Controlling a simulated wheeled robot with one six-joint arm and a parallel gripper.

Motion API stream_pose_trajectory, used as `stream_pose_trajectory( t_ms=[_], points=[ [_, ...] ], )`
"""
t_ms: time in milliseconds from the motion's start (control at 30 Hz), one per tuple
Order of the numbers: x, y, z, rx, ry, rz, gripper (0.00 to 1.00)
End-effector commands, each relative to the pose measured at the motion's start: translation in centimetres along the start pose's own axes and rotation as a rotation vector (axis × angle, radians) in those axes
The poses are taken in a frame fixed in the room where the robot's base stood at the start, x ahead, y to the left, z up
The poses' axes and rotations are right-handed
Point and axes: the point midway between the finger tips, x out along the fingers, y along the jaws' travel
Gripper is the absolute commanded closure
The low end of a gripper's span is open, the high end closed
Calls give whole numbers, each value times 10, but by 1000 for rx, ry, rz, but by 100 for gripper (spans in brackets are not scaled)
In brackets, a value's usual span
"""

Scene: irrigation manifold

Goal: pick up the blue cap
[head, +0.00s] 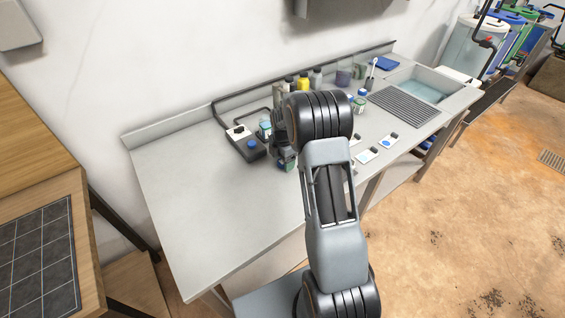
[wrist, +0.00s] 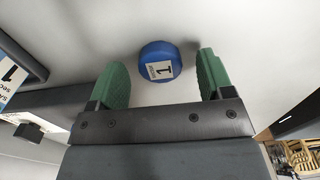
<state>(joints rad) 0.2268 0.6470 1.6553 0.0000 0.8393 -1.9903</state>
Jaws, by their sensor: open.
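The blue cap (wrist: 161,62) shows in the wrist view as a short round blue piece with a white label marked 1. It rests on a pale surface. My gripper (wrist: 163,78) is open, with one green finger on each side of the cap and a visible gap to each. In the head view my gripper (head: 286,160) is low over the bench, partly hidden by my arm. I cannot make out this cap for sure in the head view.
Several bottles, including a yellow-topped one (head: 303,84), stand behind. The bench's left part is clear. A sink (head: 425,90) is at the right.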

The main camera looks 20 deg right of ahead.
Motion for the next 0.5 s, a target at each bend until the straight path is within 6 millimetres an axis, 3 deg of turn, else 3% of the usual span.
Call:
stream_pose_trajectory(
  t_ms=[300, 500],
  points=[
    [5, 0, 0, 0, 0, 0, 26],
    [5, 0, 0, 0, 0, 0, 45]
  ],
)
